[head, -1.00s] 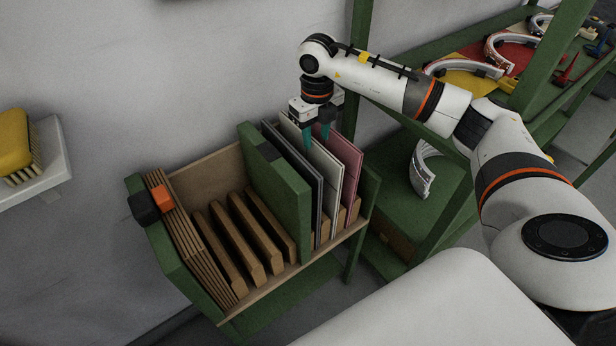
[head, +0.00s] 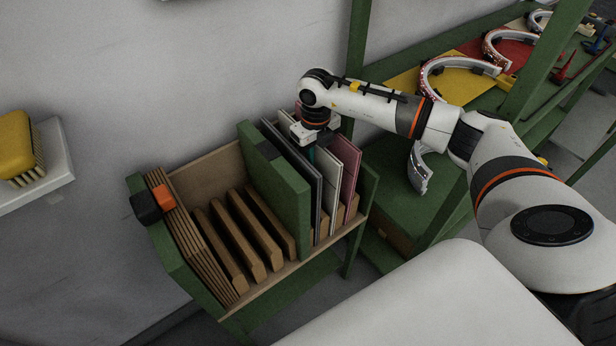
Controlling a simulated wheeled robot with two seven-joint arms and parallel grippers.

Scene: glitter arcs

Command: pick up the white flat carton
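The white flat carton (head: 327,197) stands upright on edge in a slot of the green rack. It is between a dark grey panel (head: 303,185) on its left and a pink panel (head: 350,175) on its right. My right gripper (head: 314,150) is low over the upper part of the white carton, pointing down. The other finger is hidden, so I cannot tell whether the fingers press on the carton. My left gripper is not in view.
The rack has a thick green divider (head: 278,190), several empty wooden slots (head: 235,245) and brown boards (head: 185,235) at its left end. A green shelf (head: 390,190) with white arcs stands at the right. A wall shelf (head: 45,180) holds a yellow brush (head: 14,140).

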